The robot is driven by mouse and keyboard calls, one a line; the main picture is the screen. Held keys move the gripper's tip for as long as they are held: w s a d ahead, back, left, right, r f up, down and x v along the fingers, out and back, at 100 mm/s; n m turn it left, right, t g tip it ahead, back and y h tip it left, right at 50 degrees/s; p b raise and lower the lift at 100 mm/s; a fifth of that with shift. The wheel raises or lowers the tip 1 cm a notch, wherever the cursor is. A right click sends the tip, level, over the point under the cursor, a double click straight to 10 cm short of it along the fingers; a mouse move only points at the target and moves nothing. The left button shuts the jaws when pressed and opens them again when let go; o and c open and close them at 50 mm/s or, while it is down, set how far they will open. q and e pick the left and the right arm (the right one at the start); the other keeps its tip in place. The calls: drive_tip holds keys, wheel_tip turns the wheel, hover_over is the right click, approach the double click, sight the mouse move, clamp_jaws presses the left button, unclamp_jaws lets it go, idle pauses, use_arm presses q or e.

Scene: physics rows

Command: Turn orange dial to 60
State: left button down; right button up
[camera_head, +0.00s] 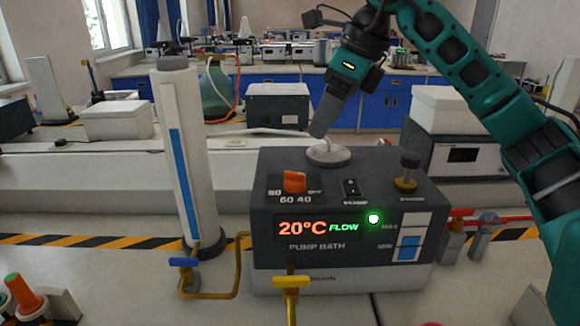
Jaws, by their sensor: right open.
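The orange dial (294,182) sits on the sloped top of the dark grey pump bath (335,270), towards its left. The labels 80, OFF, 60 and 40 stand around it; I cannot tell exactly which mark it points to. The display (318,227) reads 20°C FLOW. My right gripper (319,134) is open and points down above the back of the bath, near the pale round cap (328,152). It is above and behind the dial, apart from it. Its fingers are seen edge-on. My left gripper is not in view.
A black pump switch (351,188) and a brass knob (406,172) are right of the dial. A green light (374,218) glows. A tall white column (186,160) stands left. A yellow valve (291,283) is in front, with red-handled valves (460,228) on the right.

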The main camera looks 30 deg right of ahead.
sight(298, 173)
drive_tip(key=x, duration=1.2)
drive_tip(key=shift+a+b, duration=0.1)
drive_tip(key=shift+b, duration=0.3)
drive_tip(key=shift+c, duration=0.5)
drive_tip(key=c, duration=0.9)
drive_tip(key=shift+c, duration=0.2)
